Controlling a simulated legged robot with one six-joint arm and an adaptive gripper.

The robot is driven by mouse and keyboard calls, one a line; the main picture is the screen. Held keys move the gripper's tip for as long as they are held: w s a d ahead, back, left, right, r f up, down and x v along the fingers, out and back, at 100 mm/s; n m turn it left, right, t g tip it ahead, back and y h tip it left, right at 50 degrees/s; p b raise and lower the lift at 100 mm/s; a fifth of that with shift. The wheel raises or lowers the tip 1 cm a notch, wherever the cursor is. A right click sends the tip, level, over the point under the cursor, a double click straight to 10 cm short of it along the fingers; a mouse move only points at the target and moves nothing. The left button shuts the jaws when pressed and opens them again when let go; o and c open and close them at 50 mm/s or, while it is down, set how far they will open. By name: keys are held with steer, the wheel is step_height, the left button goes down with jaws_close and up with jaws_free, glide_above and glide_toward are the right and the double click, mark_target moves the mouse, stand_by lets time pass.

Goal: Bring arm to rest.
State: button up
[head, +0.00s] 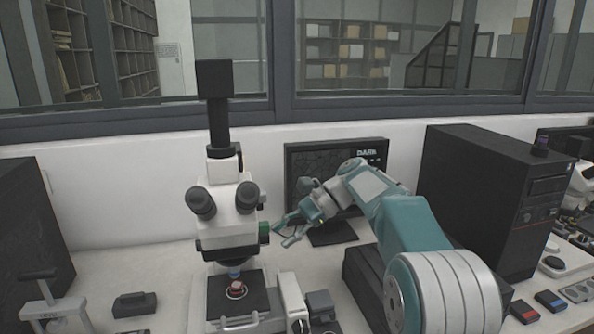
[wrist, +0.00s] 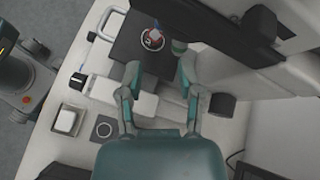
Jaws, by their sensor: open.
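My teal and grey arm reaches in from the lower right in the head view. My gripper (head: 283,232) is in the air just right of the white microscope (head: 235,225), in front of the monitor. In the wrist view my gripper (wrist: 158,75) has its two fingers spread apart with nothing held between them. Beyond the fingertips lies the dark microscope stage (wrist: 137,42) with a small red and white round piece (wrist: 153,39) on it. That piece also shows under the objective in the head view (head: 236,289).
A monitor (head: 305,165) stands behind my gripper. A small dark block (head: 134,304) and a lever device (head: 45,305) are at the left. The bench is bare between the dark block and the microscope.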

steer(key=s+d+f+n+t+h, duration=0.2)
steer(key=s+d, duration=0.4)
steer(key=s, duration=0.4)
steer(key=s+d+f+n+t+h, duration=0.2)
steer(key=s+d+n+t+h, duration=0.2)
steer(key=s, duration=0.6)
steer(key=s+d+f+n+t+h, duration=0.2)
steer(key=s+d+h, duration=0.3)
steer(key=s+d, duration=0.3)
steer(key=s+n+t, duration=0.1)
steer(key=s, duration=0.1)
steer(key=shift+s+d+f+t, duration=0.25)
steer(key=shift+s+f+t, duration=0.05)
steer(key=shift+f, duration=0.05)
